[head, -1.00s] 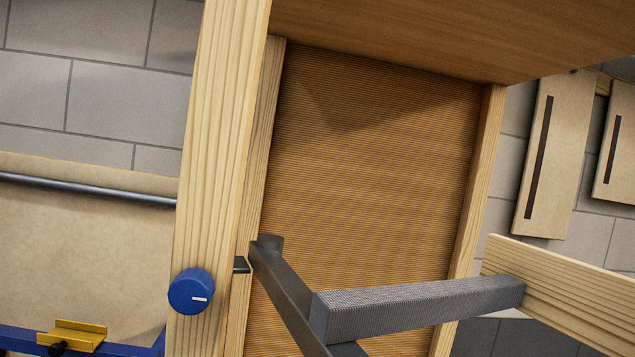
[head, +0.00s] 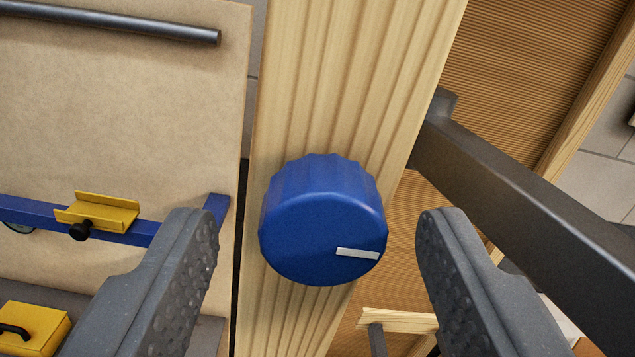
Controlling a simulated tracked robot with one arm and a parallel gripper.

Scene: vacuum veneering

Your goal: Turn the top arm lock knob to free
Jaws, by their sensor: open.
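The blue top arm lock knob (head: 322,222) sits on a pale wooden upright (head: 335,90), near the middle of the head view. It is round with a ridged side. A white mark (head: 357,253) on its face points to the right and slightly down. My gripper (head: 320,235) is open, with one dark dimpled finger to the left of the knob and the other to its right. Clear gaps show between both fingers and the knob. A dark grey arm (head: 520,180) runs from behind the upright toward the lower right.
A blue rail (head: 30,212) with a yellow clamp piece (head: 100,210) lies at left before a tan board (head: 120,110). A dark bar (head: 110,18) crosses the board's top. A yellow box (head: 30,330) is at lower left. The grey arm passes close behind my right finger.

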